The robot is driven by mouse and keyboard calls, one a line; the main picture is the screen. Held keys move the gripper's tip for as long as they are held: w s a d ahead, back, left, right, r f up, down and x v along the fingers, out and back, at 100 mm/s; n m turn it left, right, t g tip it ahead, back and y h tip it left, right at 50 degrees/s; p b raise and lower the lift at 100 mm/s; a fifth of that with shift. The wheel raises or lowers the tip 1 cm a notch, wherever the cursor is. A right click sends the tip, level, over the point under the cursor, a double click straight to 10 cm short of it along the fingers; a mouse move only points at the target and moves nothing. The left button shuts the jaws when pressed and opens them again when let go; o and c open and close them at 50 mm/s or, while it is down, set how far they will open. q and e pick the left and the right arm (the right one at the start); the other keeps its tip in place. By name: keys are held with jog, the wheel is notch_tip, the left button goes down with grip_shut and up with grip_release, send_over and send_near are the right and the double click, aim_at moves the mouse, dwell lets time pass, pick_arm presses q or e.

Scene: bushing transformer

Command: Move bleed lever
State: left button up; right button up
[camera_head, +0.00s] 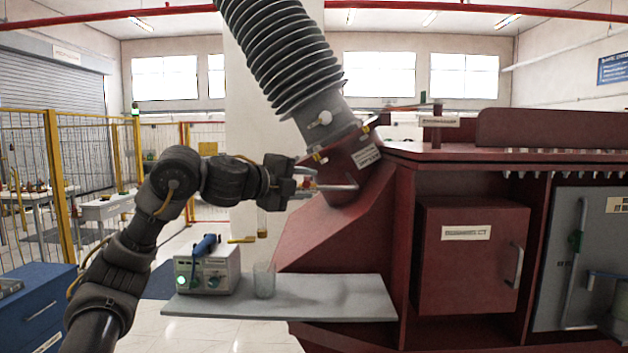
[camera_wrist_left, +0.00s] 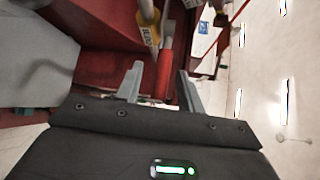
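The bleed lever has a red handle (camera_wrist_left: 163,73) that shows in the left wrist view. A pale pipe with a yellow tag (camera_wrist_left: 150,36) is beside its far end. In the head view, a small red part shows at the fingers and a thin metal rod (camera_head: 338,187) runs right from there to the red housing under the bushing. My left gripper (camera_head: 306,184) is at the lever; in the wrist view my left gripper (camera_wrist_left: 160,84) has its fingers apart, one on each side of the red handle, with gaps visible. My right gripper is out of view.
The tilted ribbed bushing (camera_head: 285,60) rises above the gripper. A grey shelf (camera_head: 335,292) below holds a white instrument box (camera_head: 208,270) and a clear beaker (camera_head: 264,281). The red transformer cabinet (camera_head: 472,258) stands to the right. Yellow fencing (camera_head: 95,180) is at left.

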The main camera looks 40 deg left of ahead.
pick_arm(q)
jog(key=shift+w, duration=0.75)
jog(key=shift+w+d+f+p, duration=0.15)
jog(key=shift+w+p, duration=0.15)
jog(key=shift+w, duration=0.35)
jog(key=shift+s, duration=0.1)
jog(key=c, duration=0.5)
grip_shut()
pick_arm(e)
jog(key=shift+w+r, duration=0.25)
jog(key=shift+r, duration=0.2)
